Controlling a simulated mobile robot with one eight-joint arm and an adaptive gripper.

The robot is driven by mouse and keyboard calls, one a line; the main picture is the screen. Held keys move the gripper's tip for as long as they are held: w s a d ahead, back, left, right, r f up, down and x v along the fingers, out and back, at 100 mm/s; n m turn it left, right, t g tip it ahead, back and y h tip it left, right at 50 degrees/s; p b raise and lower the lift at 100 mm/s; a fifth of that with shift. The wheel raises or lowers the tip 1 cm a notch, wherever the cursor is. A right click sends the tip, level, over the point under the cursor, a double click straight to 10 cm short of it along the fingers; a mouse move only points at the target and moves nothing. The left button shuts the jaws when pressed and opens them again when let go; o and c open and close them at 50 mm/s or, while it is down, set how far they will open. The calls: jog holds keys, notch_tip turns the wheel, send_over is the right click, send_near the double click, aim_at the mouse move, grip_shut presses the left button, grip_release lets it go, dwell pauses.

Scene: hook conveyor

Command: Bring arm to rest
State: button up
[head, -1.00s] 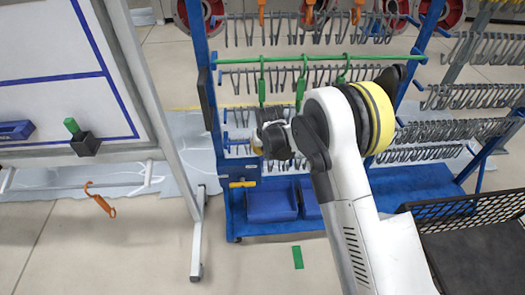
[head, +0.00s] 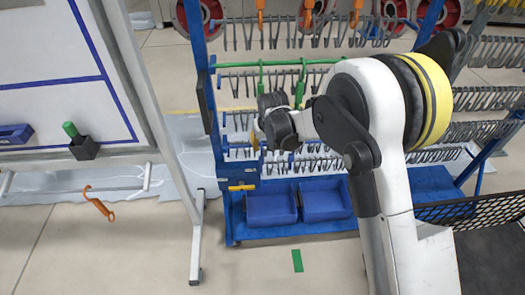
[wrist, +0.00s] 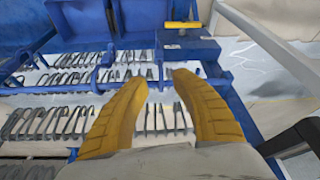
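My arm rises from the lower right of the head view, bends at a white joint with a yellow band, and reaches left in front of the blue hook rack (head: 213,140). In the wrist view my gripper (wrist: 160,81) shows two yellow fingers spread apart with nothing between them. Rows of metal hooks (wrist: 70,120) show behind and between the fingertips, apparently at some distance. In the head view the fingers are small and partly hidden by my wrist.
Two blue bins (head: 271,208) sit on the rack's lower shelf. A whiteboard on a metal stand (head: 197,240) is at left, with an orange hook (head: 99,206) below it. A black mesh basket (head: 480,210) is at right. A green mark (head: 297,261) lies on open floor.

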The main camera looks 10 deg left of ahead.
jog(key=s+d+r+m, duration=0.1)
jog(key=s+d+r, duration=0.2)
jog(key=d+r, duration=0.35)
jog(key=s+d+r+m+t, duration=0.1)
jog(key=s+d+r, duration=0.2)
jog(key=d+r, duration=0.3)
jog(key=s+d+r, duration=0.4)
jog(key=d+r, duration=0.1)
jog(key=r, duration=0.2)
jog(key=s+d+r+m+t+h, duration=0.1)
jog(key=s+d, duration=0.6)
jog(key=s, duration=0.3)
jog(key=s+d+m+t, duration=0.1)
jog(key=s+d+m, duration=0.1)
jog(key=s+d, duration=0.5)
jog(key=s, duration=0.3)
jog(key=shift+r+h, duration=0.4)
jog(key=shift+s+d, duration=0.1)
